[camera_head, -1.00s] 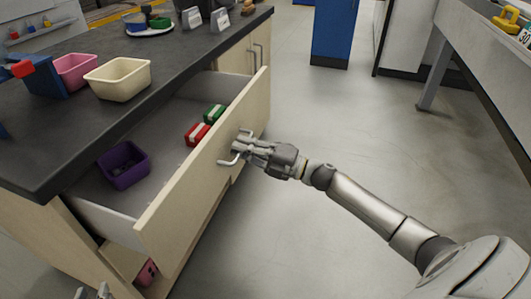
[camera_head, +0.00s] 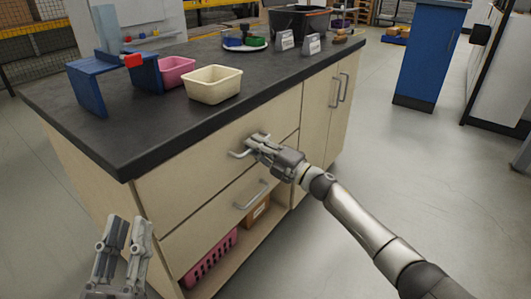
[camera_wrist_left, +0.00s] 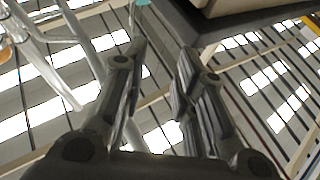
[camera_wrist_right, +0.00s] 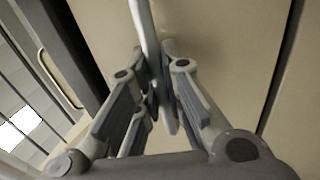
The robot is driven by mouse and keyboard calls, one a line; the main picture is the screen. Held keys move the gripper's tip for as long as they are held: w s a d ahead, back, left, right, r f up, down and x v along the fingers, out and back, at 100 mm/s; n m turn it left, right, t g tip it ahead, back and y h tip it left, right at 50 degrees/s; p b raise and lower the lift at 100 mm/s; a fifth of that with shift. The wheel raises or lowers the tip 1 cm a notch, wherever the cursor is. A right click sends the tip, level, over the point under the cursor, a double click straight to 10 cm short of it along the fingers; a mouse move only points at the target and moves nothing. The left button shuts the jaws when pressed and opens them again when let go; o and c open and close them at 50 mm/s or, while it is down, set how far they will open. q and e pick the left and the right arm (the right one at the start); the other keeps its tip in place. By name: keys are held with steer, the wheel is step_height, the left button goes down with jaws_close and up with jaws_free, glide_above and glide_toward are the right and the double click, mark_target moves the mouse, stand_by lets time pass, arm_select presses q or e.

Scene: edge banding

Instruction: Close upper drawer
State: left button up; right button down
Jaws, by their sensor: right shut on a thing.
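The upper drawer (camera_head: 190,187) of the cabinet has its front in line with the cabinet face, under the dark worktop, and looks closed. My right gripper (camera_head: 255,145) is at the drawer's metal handle (camera_head: 240,153). The right wrist view shows the fingers (camera_wrist_right: 156,95) shut around the handle bar (camera_wrist_right: 148,40). The inside of the drawer is hidden. My left gripper (camera_head: 127,225) is in front of the cabinet at the lower left, fingers up, empty. The left wrist view shows its fingers (camera_wrist_left: 160,65) apart with nothing between them.
A lower drawer handle (camera_head: 250,195) is beneath. An open shelf holds a pink basket (camera_head: 210,258) and an orange box (camera_head: 256,210). On the worktop (camera_head: 150,130) are a cream bin (camera_head: 213,85), a pink bin (camera_head: 176,72) and a blue stand (camera_head: 88,85). Floor to the right is clear.

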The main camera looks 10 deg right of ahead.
arm_select(q)
steer(key=shift+s+d+r+t, duration=0.1)
steer(key=shift+s+r+t, duration=0.25)
steer(key=shift+r, duration=0.2)
arm_select(e)
steer(key=shift+w+r, duration=0.15)
steer(key=c, duration=1.9)
jaws_free()
steer(key=o, duration=0.4)
steer(key=shift+w+a, duration=0.2)
arm_select(q)
steer(key=shift+w+f, duration=0.1)
steer(key=shift+w, duration=0.05)
arm_select(e)
steer(key=shift+s, duration=0.1)
steer(key=shift+d, duration=0.1)
steer(key=v, duration=1.2)
